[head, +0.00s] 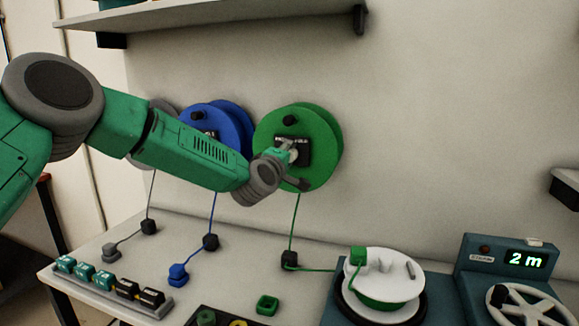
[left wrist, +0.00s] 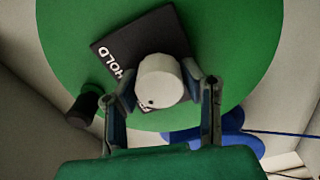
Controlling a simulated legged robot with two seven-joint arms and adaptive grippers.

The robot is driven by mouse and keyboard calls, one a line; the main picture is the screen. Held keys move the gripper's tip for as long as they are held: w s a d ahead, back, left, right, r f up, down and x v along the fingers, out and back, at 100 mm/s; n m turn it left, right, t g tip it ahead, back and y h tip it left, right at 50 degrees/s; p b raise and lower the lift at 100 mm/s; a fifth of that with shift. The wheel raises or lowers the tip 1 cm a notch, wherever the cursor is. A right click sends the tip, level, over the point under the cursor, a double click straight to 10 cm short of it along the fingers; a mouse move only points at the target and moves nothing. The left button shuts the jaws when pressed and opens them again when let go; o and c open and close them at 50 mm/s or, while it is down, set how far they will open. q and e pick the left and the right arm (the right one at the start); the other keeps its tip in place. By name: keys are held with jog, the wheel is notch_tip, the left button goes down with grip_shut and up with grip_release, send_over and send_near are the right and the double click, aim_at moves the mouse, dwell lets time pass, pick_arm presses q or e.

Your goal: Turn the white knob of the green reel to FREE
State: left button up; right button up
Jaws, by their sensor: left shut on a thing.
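The green reel (head: 318,125) is mounted on the wall, with a black label plate (head: 305,152) at its middle. In the left wrist view the reel (left wrist: 240,40) fills the background, and the plate (left wrist: 110,52) shows the word HOLD; the word FREE cannot be seen. The white knob (left wrist: 160,78) sits on the plate and has a small dark dot on its face. My left gripper (left wrist: 161,88) is shut on the knob, one finger at each side. In the head view my left gripper (head: 284,158) partly covers the plate. My right gripper is not in view.
A blue reel (head: 205,120) and a partly hidden grey reel (head: 165,106) hang to the left. A black handle (left wrist: 83,110) sticks out near the green reel's edge. Below, the table holds plugs, a button strip (head: 110,285), a white turntable (head: 380,270) and a meter box (head: 515,258).

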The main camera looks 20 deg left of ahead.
pick_arm(q)
jog(key=shift+f+n+b, duration=0.3)
jog(key=shift+n+b, duration=0.75)
jog(key=shift+n, duration=0.15)
jog(key=o, duration=1.2)
jog(key=shift+a, duration=0.15)
